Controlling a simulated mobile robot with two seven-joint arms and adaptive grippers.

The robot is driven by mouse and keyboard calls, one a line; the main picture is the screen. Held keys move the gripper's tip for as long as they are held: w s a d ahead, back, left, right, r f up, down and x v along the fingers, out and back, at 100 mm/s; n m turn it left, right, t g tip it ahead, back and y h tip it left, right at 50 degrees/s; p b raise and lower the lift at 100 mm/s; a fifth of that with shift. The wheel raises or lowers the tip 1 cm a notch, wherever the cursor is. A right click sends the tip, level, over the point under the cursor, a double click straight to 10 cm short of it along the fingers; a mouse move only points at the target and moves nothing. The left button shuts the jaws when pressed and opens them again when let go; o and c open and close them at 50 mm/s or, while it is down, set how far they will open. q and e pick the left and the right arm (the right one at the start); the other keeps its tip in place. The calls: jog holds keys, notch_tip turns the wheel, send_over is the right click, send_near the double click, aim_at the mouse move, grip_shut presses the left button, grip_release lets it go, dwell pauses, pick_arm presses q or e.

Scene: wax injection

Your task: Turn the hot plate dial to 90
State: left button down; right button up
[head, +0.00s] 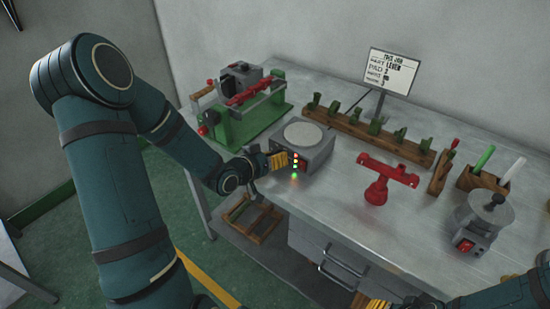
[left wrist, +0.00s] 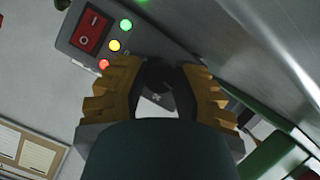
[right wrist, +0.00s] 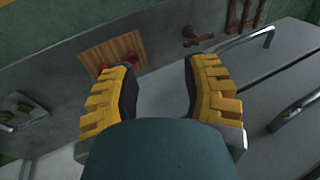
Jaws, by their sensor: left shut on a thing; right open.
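The hot plate (head: 303,146) is a grey box with a round pale top, on the table left of centre in the head view. Its front panel, with a red rocker switch (left wrist: 91,32) and red, yellow and green lights (left wrist: 114,45), shows in the left wrist view. My left gripper (head: 283,160) is at this front panel. In the left wrist view its yellow-padded fingers (left wrist: 160,75) are closed around the dark dial (left wrist: 159,74). The dial's marking cannot be read. My right gripper (right wrist: 157,75) is open and empty, low by the table's front.
A green frame with red clamps (head: 240,106) stands left of the hot plate. A red stand (head: 378,190) and a grey pot (head: 477,222) stand to the right. A wooden rack (head: 365,132) and a sign (head: 391,70) are behind. Drawers (head: 335,262) are below the tabletop.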

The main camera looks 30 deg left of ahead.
pick_arm(q)
jog(key=m+y, duration=0.2)
jog(key=m, duration=0.1)
jog(key=shift+d+m, duration=0.15)
jog(key=shift+m, duration=0.15)
jog(key=shift+m+y, duration=1.2)
jog(key=shift+m, duration=0.5)
jog(key=c, duration=0.7)
grip_release()
jog(key=shift+w+f, duration=0.1)
jog(key=shift+o, duration=0.2)
notch_tip(320, 180, up, 10)
